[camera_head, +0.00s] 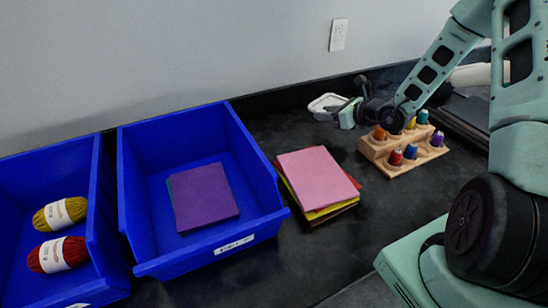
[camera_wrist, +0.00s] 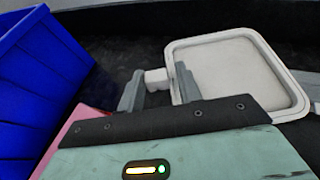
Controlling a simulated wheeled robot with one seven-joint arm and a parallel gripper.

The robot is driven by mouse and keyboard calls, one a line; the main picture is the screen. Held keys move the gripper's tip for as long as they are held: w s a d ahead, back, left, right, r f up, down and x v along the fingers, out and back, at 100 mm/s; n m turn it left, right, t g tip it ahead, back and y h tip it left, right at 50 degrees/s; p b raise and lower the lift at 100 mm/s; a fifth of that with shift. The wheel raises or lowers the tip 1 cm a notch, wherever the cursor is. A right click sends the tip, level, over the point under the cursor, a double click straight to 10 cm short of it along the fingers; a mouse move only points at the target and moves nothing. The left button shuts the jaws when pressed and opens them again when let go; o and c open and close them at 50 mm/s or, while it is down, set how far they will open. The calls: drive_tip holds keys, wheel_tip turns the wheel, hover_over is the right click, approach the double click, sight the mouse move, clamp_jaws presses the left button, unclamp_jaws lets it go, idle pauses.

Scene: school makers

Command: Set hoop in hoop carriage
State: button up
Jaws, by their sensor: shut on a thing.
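A white rounded-square hoop (camera_head: 325,104) with a pale inside is at the back of the dark counter, near the wall. It shows large in the wrist view (camera_wrist: 226,68), with a small pale block on its left side. My gripper (camera_head: 341,108) is shut on that block, between its two grey fingers (camera_wrist: 158,80). I cannot tell whether the hoop touches the counter or is held just above it. I cannot make out the hoop carriage; my arm hides much of the right side, where part of a pale rounded body (camera_head: 470,76) shows.
A wooden rack (camera_head: 403,168) of colored spools stands right of a stack of colored sheets (camera_head: 318,178). A blue bin (camera_head: 262,190) holds purple sheets; another blue bin (camera_head: 98,215) holds yarn. A dark flat thing (camera_head: 462,123) lies at right. The front counter is clear.

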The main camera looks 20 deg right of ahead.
wheel_tip(320, 180, down, 10)
drive_tip(key=shift+r+p, duration=0.1)
drive_tip(key=shift+p, duration=0.3)
drive_tip(key=o, duration=1)
